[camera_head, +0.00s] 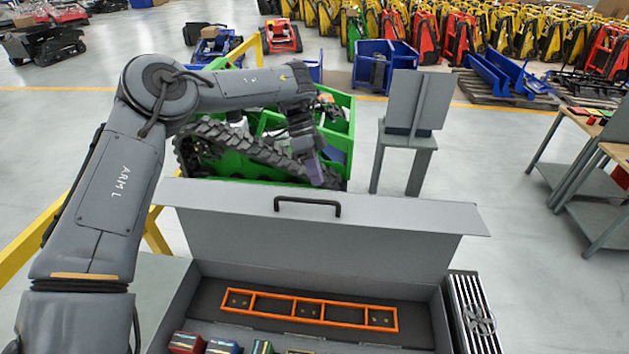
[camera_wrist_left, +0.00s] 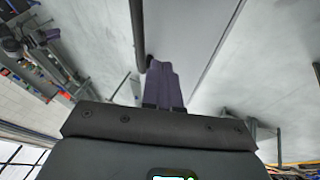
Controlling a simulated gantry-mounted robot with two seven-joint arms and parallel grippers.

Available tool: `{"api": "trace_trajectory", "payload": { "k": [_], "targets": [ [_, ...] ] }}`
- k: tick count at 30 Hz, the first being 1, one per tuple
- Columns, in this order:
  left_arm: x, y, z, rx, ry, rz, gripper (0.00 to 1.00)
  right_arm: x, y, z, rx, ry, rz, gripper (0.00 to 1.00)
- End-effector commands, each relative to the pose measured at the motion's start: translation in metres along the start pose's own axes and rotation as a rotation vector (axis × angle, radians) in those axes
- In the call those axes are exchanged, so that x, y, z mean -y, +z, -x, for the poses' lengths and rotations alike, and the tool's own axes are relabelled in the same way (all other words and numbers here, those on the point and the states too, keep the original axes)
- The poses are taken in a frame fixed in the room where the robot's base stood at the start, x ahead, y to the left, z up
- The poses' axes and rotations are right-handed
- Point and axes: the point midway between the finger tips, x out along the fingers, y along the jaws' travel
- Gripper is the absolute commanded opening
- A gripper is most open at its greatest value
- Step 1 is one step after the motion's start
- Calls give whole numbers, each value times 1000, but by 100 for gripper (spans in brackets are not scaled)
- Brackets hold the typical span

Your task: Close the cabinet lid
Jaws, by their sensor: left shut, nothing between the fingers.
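The grey cabinet (camera_head: 182,310) stands in front of me with its grey lid (camera_head: 320,250) raised open. A black handle (camera_head: 307,203) sits near the lid's upper edge. My left gripper (camera_head: 316,172) reaches over from the left and points down by that upper edge, just above and beyond the handle. Its purple fingers are closed together with nothing between them. In the left wrist view the fingers (camera_wrist_left: 163,85) show beside a dark bar (camera_wrist_left: 138,35), which looks like the handle. I cannot tell whether they touch the lid. My right gripper is not in view.
Inside the cabinet lie an orange frame (camera_head: 310,322) and several small coloured items (camera_head: 222,346). A green tracked carrier (camera_head: 230,165) stands close behind the lid. A grey stand (camera_head: 408,140) is behind to the right. A ribbed metal part (camera_head: 474,312) flanks the cabinet's right side.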

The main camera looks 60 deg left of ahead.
Motion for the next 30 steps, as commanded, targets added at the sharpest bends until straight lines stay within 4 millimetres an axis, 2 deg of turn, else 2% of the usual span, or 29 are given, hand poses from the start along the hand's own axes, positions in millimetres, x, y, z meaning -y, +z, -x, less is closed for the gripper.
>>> {"api": "trace_trajectory", "payload": {
  "k": [9, 30],
  "targets": [
    [-17, 3, -16, -2, 2, -2, 0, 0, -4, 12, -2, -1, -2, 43],
    [-22, 4, -22, 0, -20, -10, 0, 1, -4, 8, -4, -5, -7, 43]
  ]
}}
